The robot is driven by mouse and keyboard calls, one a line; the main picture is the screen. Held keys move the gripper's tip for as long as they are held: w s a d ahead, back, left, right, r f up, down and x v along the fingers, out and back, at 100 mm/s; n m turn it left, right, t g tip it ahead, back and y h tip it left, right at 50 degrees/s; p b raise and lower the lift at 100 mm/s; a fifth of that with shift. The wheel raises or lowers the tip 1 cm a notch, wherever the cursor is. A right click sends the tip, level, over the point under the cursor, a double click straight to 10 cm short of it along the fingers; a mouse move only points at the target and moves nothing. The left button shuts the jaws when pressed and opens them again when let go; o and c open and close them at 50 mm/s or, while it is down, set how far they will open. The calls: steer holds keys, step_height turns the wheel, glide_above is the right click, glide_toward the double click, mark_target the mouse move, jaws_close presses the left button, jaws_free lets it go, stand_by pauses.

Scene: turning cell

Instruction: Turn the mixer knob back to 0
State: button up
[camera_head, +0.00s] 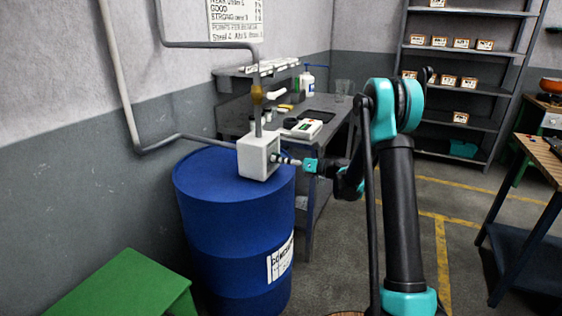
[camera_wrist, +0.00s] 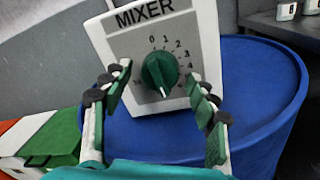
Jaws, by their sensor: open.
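The white mixer box (camera_wrist: 125,42) faces my wrist camera, with "MIXER" printed on top. Its green round knob (camera_wrist: 160,72) sits in the middle of a numbered dial, with 0 near the top and higher numbers running down the right. A pale mark shows at the knob's lower edge; I cannot tell the exact setting. My gripper (camera_wrist: 161,88) is open, its fingers spread left and right of the knob with gaps on both sides. In the head view the box (camera_head: 254,160) is above the blue drum, my gripper (camera_head: 291,161) is at its right face, and the knob is largely hidden.
The blue drum (camera_head: 225,215) stands under the box. A grey pipe (camera_head: 130,110) runs along the wall to it. A green bench (camera_head: 120,285) is at lower left. A workbench (camera_head: 335,125) with small items stands behind, and shelving (camera_head: 470,90) at the back.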

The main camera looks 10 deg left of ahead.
steer(key=c, duration=1.2)
steer(key=shift+o, duration=0.2)
